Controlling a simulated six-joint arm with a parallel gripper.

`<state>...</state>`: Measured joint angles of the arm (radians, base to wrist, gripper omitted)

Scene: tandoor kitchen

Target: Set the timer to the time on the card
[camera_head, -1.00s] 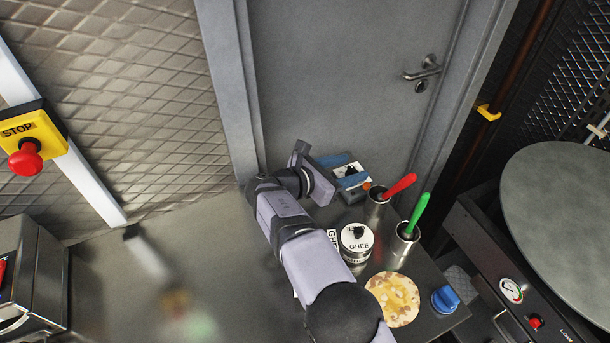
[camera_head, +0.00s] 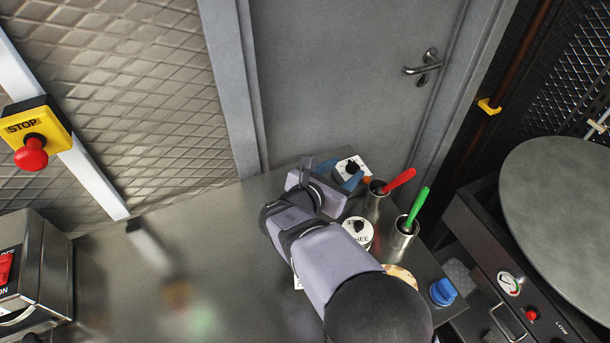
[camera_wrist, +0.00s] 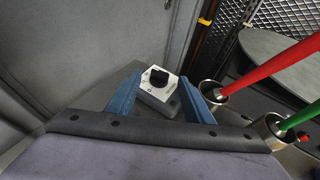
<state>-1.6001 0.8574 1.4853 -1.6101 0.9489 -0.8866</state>
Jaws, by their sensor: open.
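The timer (camera_head: 352,165) is a box with a white face and a black knob, at the back of the steel counter by the door. In the wrist view the timer (camera_wrist: 149,78) shows between and beyond the blue fingers. The knob (camera_wrist: 160,77) stands up from its face; its exact setting is too small to read. My gripper (camera_head: 346,170) is open and empty, a little in front of the timer; its fingers (camera_wrist: 160,84) lie to either side of the knob in the picture. A white lettered piece (camera_head: 298,283) is mostly hidden by my arm; I cannot tell whether it is the card.
A white-lidded ghee tin (camera_head: 358,232) and metal cups with a red-handled tool (camera_head: 400,180) and a green-handled tool (camera_head: 418,205) stand close right. A flatbread (camera_head: 400,272) is partly covered by my arm. A blue knob-like object (camera_head: 443,292) sits near the counter's right edge. The left counter is mostly clear.

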